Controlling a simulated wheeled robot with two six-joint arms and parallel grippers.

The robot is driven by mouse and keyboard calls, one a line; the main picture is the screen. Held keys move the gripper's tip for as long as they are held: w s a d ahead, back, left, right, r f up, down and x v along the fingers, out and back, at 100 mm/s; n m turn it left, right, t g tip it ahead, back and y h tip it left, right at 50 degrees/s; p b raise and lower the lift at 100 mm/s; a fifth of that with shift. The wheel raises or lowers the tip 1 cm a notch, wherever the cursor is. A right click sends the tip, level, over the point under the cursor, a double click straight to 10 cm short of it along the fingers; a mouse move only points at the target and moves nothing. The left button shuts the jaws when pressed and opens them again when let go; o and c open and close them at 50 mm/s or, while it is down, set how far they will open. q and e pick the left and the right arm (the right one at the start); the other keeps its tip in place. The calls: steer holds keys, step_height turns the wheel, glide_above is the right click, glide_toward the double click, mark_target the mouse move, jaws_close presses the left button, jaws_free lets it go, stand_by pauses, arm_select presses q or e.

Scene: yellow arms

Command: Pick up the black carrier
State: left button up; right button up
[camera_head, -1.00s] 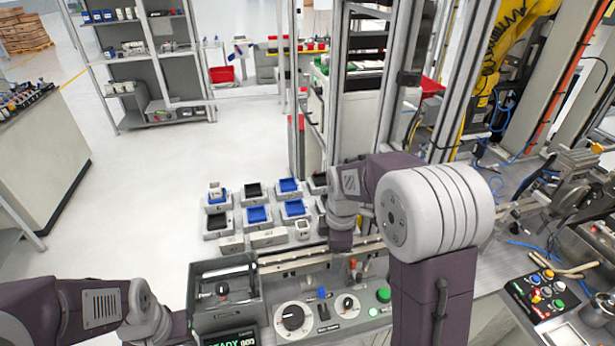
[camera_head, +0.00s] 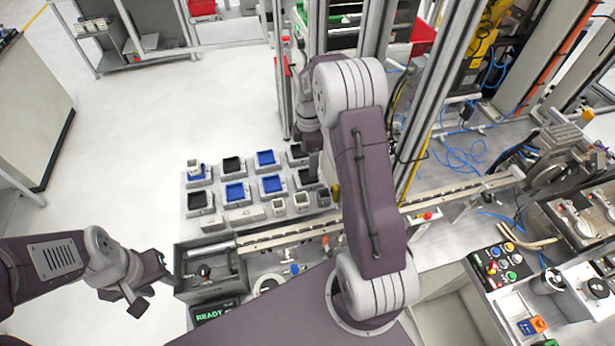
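Several carriers with square trays stand in rows on a grey board behind the conveyor. Black ones show at the back (camera_head: 231,165), at the front left (camera_head: 200,201) and on the right side (camera_head: 307,177). Blue carriers (camera_head: 235,191) stand among them. My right arm reaches over the board's right end, its wrist just beside the right-hand black carriers. Its forearm hides the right fingertips, so I cannot see whether they hold anything. My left gripper (camera_head: 154,288) is open and empty, left of the grey control box and well apart from the carriers.
A conveyor rail (camera_head: 285,235) runs in front of the carrier board. A grey box with a switch (camera_head: 210,272) stands at its left end. Upright metal posts (camera_head: 281,75) rise behind the right-hand carriers. A button panel (camera_head: 505,265) is at the right. The floor at left is clear.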

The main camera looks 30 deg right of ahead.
mark_target(308, 177)
steer(key=f+b, duration=0.1)
steer(key=f, duration=0.1)
steer(key=f+b, duration=0.1)
steer(key=shift+w+d+f+b, duration=0.15)
steer(key=shift+w+f+b, duration=0.05)
steer(key=shift+f+b, duration=0.2)
steer(key=shift+f, duration=0.1)
steer(key=shift+s+a+f+b, duration=0.1)
steer(key=shift+a+f+b, duration=0.15)
steer(key=shift+b, duration=0.1)
steer(key=f+b, duration=0.4)
steer(key=shift+w+d+f, duration=0.15)
steer(key=shift+w+f, duration=0.05)
steer(key=shift+f, duration=0.1)
steer(key=shift+w, duration=0.1)
steer(key=shift+r, duration=0.2)
steer(key=shift+c, duration=0.4)
steer(key=c, duration=1)
jaws_close()
